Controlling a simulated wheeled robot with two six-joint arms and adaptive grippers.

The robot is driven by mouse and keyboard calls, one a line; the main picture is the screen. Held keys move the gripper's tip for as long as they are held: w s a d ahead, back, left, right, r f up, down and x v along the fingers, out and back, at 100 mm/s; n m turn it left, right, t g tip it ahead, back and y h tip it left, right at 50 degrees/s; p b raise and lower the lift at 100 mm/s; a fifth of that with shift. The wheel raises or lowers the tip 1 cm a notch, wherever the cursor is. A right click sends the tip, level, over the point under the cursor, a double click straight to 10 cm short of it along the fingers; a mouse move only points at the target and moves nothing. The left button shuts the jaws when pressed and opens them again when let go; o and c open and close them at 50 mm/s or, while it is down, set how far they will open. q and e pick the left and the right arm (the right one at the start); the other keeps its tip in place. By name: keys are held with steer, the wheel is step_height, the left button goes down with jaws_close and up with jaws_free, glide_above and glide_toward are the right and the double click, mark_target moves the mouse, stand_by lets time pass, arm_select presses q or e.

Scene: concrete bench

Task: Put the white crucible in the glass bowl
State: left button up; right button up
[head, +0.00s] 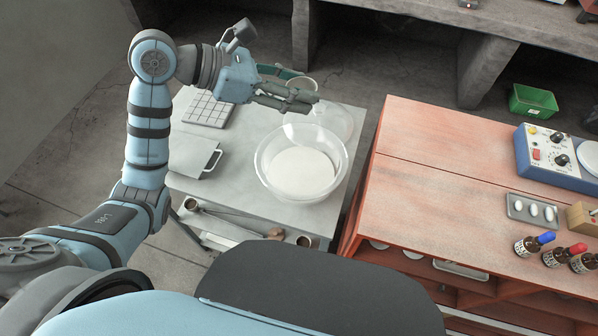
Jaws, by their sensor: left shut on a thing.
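The glass bowl (266,172) is clear and stands upright on the grey bench top, with a flat white round patch showing in its bottom. My left gripper (305,87) is above and behind the bowl in the picture, apart from it. It is shut on the white crucible (302,83), a small round cup partly hidden by the fingers. My right gripper is out of view.
A second clear glass dish (340,118) stands just behind the bowl. A grid-topped block (208,109) and a grey plate with a handle (190,157) lie to the left. An orange-red wooden bench (440,170) stands right, holding a blue instrument (555,160) and dropper bottles (534,245).

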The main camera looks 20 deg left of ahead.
arm_select(q)
steer(key=f+b, duration=0.2)
steer(key=f, duration=0.4)
steer(key=f+b, duration=0.2)
steer(key=f, duration=0.5)
steer(key=f+b, duration=0.2)
steer(key=f, duration=0.4)
steer(key=shift+s+d+f, duration=0.1)
steer(key=shift+s+f, duration=0.15)
steer(key=shift+r, duration=0.1)
steer(key=shift+f+p, duration=0.4)
steer(key=shift+f, duration=0.2)
steer(key=o, duration=1.1)
steer(key=shift+o, duration=0.2)
